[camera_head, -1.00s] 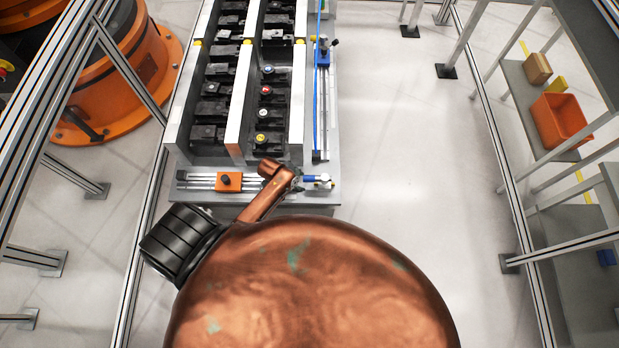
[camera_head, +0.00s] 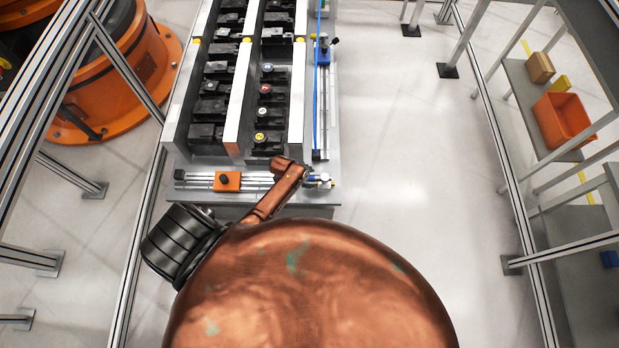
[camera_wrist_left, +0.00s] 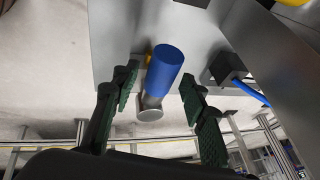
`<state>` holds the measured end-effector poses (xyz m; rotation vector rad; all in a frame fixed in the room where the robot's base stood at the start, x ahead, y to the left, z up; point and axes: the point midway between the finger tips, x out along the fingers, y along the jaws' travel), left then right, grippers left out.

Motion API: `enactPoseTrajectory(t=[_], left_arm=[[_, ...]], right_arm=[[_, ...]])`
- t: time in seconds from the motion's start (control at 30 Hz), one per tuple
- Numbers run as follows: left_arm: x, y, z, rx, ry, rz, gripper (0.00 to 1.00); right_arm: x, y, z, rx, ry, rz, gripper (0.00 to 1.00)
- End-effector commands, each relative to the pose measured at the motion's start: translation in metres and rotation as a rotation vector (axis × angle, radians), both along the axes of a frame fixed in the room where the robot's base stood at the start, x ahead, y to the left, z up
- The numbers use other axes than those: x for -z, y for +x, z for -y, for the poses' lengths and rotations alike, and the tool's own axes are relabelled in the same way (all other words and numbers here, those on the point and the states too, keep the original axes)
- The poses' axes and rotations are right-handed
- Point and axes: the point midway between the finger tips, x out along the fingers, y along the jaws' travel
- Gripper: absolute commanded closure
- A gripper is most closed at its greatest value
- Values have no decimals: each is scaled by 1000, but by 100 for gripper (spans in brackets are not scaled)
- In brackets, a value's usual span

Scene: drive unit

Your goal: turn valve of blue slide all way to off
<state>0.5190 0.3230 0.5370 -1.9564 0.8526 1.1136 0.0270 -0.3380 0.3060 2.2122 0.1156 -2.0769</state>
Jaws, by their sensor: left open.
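The blue slide (camera_head: 322,56) is a blue block on a rail along the right side of the drive unit. A valve with a blue, cylinder-shaped handle shows in the left wrist view (camera_wrist_left: 166,66), with a round metal end below it. In the head view, a small blue and white fitting (camera_head: 319,181) sits at the unit's front right corner. My left gripper (camera_wrist_left: 158,90) is open, its green-padded fingers on either side of the blue handle with gaps showing. In the head view my copper arm mostly hides this gripper (camera_head: 306,174). My right gripper is out of view.
An orange slide (camera_head: 228,181) sits on the front rail, left of my arm. A black fitting with a blue hose (camera_wrist_left: 228,68) is right of the handle in the wrist view. Frame posts and a shelf with an orange bin (camera_head: 563,120) stand right, beyond clear floor.

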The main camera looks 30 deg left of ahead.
Motion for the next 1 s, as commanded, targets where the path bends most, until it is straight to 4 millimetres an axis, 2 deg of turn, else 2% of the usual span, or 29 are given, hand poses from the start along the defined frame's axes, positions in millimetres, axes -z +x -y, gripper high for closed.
enactPoseTrajectory(t=[0.07,0.67,1.0], left_arm=[[0,0,0,0,0,0,60],[0,0,0,-1,0,1,100],[-1,0,-1,-1,0,1,100]], right_arm=[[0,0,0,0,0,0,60],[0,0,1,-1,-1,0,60],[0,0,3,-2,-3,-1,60]])
